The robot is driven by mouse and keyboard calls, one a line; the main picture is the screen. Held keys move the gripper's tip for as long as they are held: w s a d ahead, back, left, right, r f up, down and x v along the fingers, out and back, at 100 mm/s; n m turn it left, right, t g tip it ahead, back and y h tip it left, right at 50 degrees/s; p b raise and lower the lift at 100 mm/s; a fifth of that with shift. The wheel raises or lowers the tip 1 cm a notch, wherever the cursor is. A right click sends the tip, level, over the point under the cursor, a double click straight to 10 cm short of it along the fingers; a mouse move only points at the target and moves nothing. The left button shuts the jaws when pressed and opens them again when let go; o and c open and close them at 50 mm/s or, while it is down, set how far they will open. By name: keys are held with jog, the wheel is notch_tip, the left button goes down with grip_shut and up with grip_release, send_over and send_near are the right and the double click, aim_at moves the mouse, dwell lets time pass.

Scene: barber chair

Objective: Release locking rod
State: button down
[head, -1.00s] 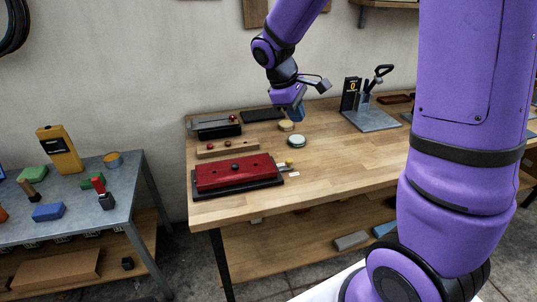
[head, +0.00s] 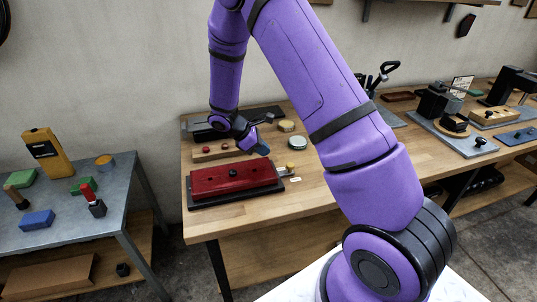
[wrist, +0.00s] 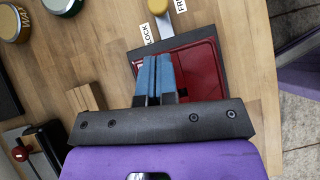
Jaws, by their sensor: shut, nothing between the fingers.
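The red unit (head: 225,181) sits on a dark base on the wooden workbench. A short metal rod (wrist: 165,26) with a yellow knob (wrist: 157,5) sticks out from one end of it; the knob also shows in the head view (head: 290,166). Labels LOCK (wrist: 146,34) and FREE (wrist: 181,5) flank the rod. My gripper (head: 264,150) is above the red unit's right end, short of the knob. In the wrist view its blue fingers (wrist: 158,62) are together and empty, over the unit's edge. The wrist view cuts off part of the knob.
Round tins (head: 297,143) stand behind the unit. A wooden block with red buttons (head: 215,153) lies behind it, with a dark device (head: 205,132) farther back. The bench right of the knob is clear. A grey side table (head: 110,217) with tools stands left.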

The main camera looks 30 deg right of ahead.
aim_at(280, 172)
jog(key=x, duration=0.9)
